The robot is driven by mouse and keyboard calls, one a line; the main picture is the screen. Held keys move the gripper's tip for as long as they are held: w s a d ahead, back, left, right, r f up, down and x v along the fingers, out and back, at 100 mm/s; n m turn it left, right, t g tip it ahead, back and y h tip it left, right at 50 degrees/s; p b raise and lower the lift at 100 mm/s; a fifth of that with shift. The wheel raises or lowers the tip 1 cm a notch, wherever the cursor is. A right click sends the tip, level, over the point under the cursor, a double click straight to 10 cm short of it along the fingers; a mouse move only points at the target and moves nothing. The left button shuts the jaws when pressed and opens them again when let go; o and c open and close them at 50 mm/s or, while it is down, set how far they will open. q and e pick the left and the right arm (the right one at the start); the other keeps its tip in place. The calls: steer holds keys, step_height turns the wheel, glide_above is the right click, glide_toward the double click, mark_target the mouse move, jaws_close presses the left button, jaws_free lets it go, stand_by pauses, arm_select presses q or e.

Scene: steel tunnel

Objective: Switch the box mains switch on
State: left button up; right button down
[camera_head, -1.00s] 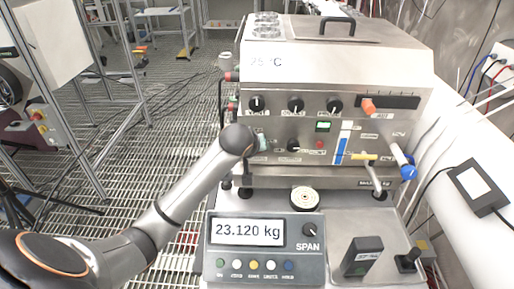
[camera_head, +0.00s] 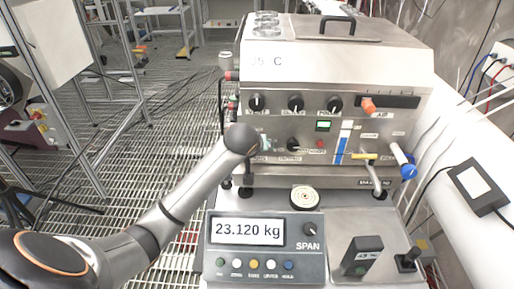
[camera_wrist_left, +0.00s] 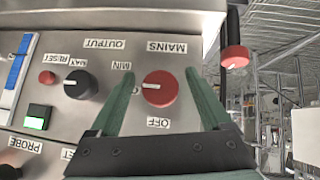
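The mains switch (camera_wrist_left: 159,89) is a round red knob on the grey front panel, in the left wrist view. The MAINS label (camera_wrist_left: 167,48) and OFF label (camera_wrist_left: 158,123) appear upside down above and below it. A pale mark shows on the knob's left part. My left gripper (camera_wrist_left: 159,75) is open, with one green finger on each side of the knob. I cannot tell whether either finger touches it. In the head view my left wrist (camera_head: 240,139) hides the switch. My right gripper is in neither current view.
The black output knob (camera_wrist_left: 80,85) is close to the left finger in the wrist view. A red-capped post (camera_wrist_left: 235,57) stands right of the panel. In the head view, a scale display (camera_head: 247,231) reads 23.120 kg below the panel, and a lever (camera_head: 374,178) projects at right.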

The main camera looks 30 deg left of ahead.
arm_select(q)
steer(key=shift+r, duration=0.15)
steer(key=v, duration=1.2)
steer(key=shift+s, duration=0.15)
steer(key=shift+d, duration=0.15)
